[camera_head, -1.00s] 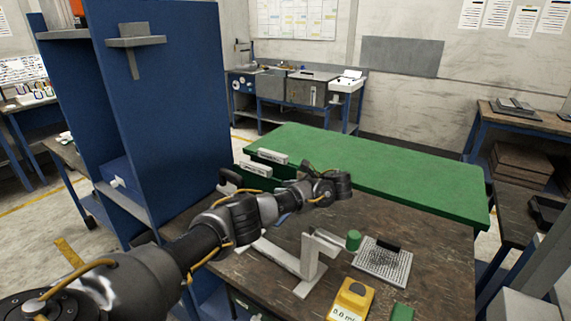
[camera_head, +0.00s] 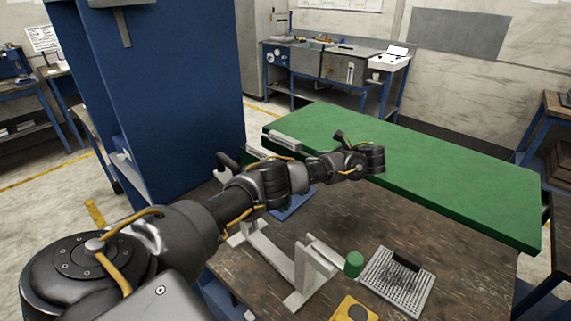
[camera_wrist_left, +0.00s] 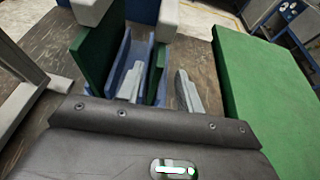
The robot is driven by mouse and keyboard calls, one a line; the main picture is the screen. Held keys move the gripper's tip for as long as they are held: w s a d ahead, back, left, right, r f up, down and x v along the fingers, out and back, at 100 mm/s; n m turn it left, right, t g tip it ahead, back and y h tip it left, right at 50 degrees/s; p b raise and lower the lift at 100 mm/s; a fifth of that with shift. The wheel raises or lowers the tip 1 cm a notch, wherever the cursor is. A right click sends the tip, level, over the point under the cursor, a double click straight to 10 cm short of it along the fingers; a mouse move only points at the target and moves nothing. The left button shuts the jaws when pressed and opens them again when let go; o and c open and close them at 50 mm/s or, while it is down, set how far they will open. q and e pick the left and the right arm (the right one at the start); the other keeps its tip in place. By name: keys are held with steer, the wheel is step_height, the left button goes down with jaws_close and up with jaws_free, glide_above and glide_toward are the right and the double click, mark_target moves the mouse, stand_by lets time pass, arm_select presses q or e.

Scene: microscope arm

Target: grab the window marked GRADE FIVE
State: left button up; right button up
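Two upright green windows with pale blocks on top show in the left wrist view: the left window (camera_wrist_left: 93,50) and the right window (camera_wrist_left: 160,76). They stand in a blue rack (camera_wrist_left: 131,55). My left gripper (camera_wrist_left: 157,80) has its pale fingers apart, one on each side of the right window's lower part; contact cannot be told. In the head view, the two pale label blocks (camera_head: 259,154) (camera_head: 286,141) stick up behind my left arm, which hides most of the windows. Their lettering cannot be read, so which one is marked GRADE FIVE cannot be told. My right gripper is out of view.
A pale stand (camera_head: 303,272) with a green cylinder (camera_head: 354,264) stands in front of the arm. Beside it are a perforated plate (camera_head: 392,287) and a yellow device (camera_head: 350,309). A green-topped table (camera_head: 430,180) lies behind; a tall blue cabinet (camera_head: 180,90) rises at left.

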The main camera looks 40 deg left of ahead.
mark_target(300, 158)
arm_select(q)
steer(key=p+x, duration=0.2)
steer(key=x, duration=0.1)
steer(key=shift+s+a, duration=0.15)
steer(key=shift+a, duration=0.2)
steer(key=p+x, duration=0.1)
steer(key=x, duration=0.3)
steer(key=shift+d+f, duration=0.1)
steer(key=shift+f, duration=0.05)
steer(key=shift+a+f, duration=0.15)
steer(key=shift+a, duration=0.2)
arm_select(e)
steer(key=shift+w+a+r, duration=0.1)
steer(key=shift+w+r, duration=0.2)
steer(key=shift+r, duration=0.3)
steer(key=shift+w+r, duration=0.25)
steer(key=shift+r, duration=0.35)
arm_select(q)
jaws_close()
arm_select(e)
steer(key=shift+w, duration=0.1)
